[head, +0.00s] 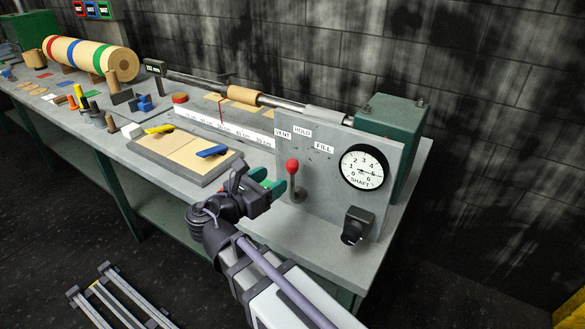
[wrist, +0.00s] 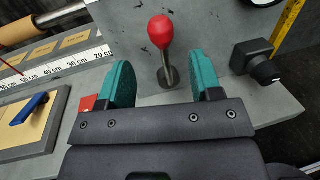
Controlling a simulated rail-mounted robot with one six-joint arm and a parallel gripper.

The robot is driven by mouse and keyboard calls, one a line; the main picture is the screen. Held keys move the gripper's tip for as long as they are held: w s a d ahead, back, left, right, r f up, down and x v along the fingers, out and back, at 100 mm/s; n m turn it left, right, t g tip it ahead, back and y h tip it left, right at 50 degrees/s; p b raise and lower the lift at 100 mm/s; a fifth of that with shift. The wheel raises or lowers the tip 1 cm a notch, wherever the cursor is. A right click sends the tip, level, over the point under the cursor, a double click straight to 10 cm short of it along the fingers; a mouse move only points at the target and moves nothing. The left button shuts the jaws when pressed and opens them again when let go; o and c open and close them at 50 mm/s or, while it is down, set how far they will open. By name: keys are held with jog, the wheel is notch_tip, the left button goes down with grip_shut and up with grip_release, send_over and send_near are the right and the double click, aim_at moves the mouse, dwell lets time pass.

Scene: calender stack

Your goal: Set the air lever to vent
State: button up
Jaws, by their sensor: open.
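The air lever (head: 292,168) is a short grey stick with a red knob, standing on the front of a grey upright panel (head: 325,190). The labels VENT (head: 283,133), HOLD (head: 303,132) and FILL (head: 323,147) sit above it. The lever stands nearly upright, leaning slightly left; I cannot tell exactly which label it points to. My gripper (head: 271,181) is open and empty, just in front and left of the lever. In the wrist view the red knob (wrist: 161,32) shows beyond and between the teal fingertips (wrist: 161,68), with no contact visible.
A round SHAFT gauge (head: 363,166) and a black knob (head: 356,226) are on the panel right of the lever. A tray (head: 190,165) with yellow and blue handled tools lies left of my gripper. A scale strip (head: 225,130) and a shaft (head: 240,97) run behind.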

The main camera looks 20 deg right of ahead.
aim_at(288, 170)
jog(key=x, duration=0.7)
jog(key=shift+w+d, duration=0.1)
jog(key=shift+d, duration=0.15)
jog(key=shift+c, duration=0.2)
grip_shut()
